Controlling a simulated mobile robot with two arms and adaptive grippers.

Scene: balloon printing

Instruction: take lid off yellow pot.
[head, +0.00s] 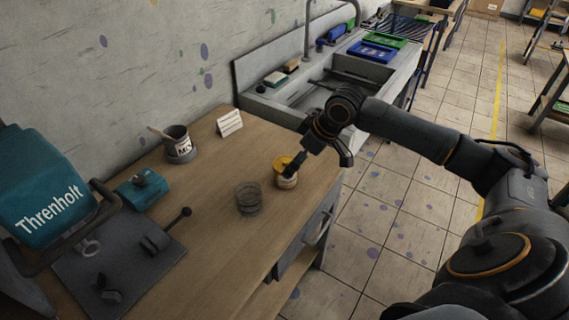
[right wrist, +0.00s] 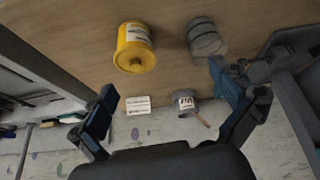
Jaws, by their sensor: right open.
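The yellow pot (head: 287,181) stands upright on the wooden table near its right edge, with a pale label on its side. Its yellow lid (head: 282,163) is on top, partly covered by a finger of my right gripper in the head view. My right gripper (head: 320,160) is open, above and beside the pot. Its fingers (right wrist: 162,80) are spread with nothing between them. My left gripper is not in view.
A dark see-through cup (head: 248,198) stands left of the pot. A grey can with a stick (head: 178,145) and a white card (head: 229,123) stand near the wall. A teal machine (head: 50,200) fills the left. A sink (head: 365,72) lies beyond the table.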

